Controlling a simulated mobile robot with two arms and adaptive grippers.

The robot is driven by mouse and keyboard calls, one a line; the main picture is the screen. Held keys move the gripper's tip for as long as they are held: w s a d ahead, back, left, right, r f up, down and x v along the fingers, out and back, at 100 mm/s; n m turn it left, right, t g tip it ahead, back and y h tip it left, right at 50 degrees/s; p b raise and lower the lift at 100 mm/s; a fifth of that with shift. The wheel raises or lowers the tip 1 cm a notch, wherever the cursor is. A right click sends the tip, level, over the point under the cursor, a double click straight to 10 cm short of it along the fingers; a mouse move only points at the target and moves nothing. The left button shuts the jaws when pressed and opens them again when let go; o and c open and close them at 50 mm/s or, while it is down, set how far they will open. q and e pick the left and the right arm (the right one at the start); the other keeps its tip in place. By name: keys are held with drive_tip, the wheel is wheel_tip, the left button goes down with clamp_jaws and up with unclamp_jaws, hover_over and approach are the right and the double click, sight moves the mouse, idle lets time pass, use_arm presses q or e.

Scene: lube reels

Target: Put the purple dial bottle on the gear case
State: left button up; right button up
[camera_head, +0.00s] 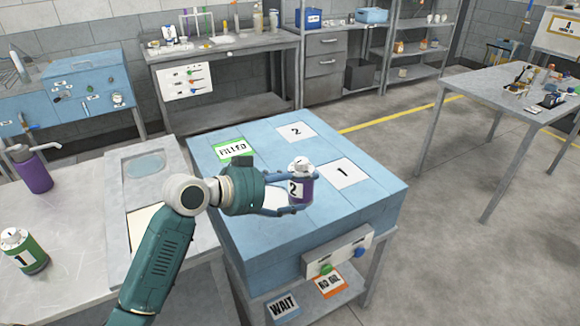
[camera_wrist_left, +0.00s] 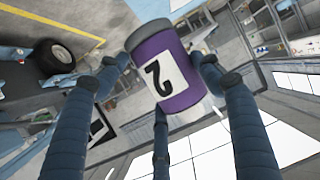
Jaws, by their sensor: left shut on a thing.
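The purple dial bottle (camera_head: 300,188) has a white dial cap and a white label with a 2. My left gripper (camera_head: 290,198) is shut around its sides and holds it upright over the blue gear case (camera_head: 350,214). The bottle (camera_wrist_left: 172,75) also shows between the fingers in the left wrist view. Whether its base touches the case top is hard to tell. The case top carries a green FILLED card (camera_head: 233,150) and white cards marked 2 (camera_head: 296,132) and 1 (camera_head: 343,173). My right gripper is not in view.
A green bottle marked 1 (camera_head: 23,250) and a purple pump can (camera_head: 32,171) stand on the left bench. WAIT (camera_head: 283,305) and NO OIL (camera_head: 329,282) cards lie below the case's front. A cluttered table (camera_head: 470,90) stands right, beyond open floor.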

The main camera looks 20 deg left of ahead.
use_arm(q)
drive_tip(key=shift+o, duration=0.2)
drive_tip(key=w+r+n+t+y+b, duration=0.1)
drive_tip(key=w+n+y+b, duration=0.1)
drive_tip(key=w, duration=0.9)
drive_tip(key=shift+r+y, duration=0.3)
drive_tip(key=shift+r, duration=0.05)
drive_tip(key=w+r+n+y+b, duration=0.2)
drive_tip(key=w+r, duration=0.3)
drive_tip(key=w, duration=0.1)
drive_tip(key=shift+w+a+r+n+t+y, duration=0.15)
drive_tip(key=shift+w+a+n+t+y, duration=0.1)
drive_tip(key=shift+a+n+t+y, duration=0.2)
wheel_tip(320, 180, down, 14)
drive_tip(key=shift+f+p, duration=0.2)
drive_tip(key=shift+p, duration=0.2)
drive_tip(key=shift+c, duration=0.2)
wheel_tip(320, 180, down, 5)
drive_tip(key=shift+r, duration=0.2)
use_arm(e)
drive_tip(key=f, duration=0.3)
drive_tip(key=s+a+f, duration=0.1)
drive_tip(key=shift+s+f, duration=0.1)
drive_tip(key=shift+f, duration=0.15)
use_arm(q)
drive_tip(key=o, duration=1.1)
drive_tip(key=shift+f, duration=0.15)
drive_tip(key=shift+o, duration=0.2)
drive_tip(key=shift+s, duration=0.1)
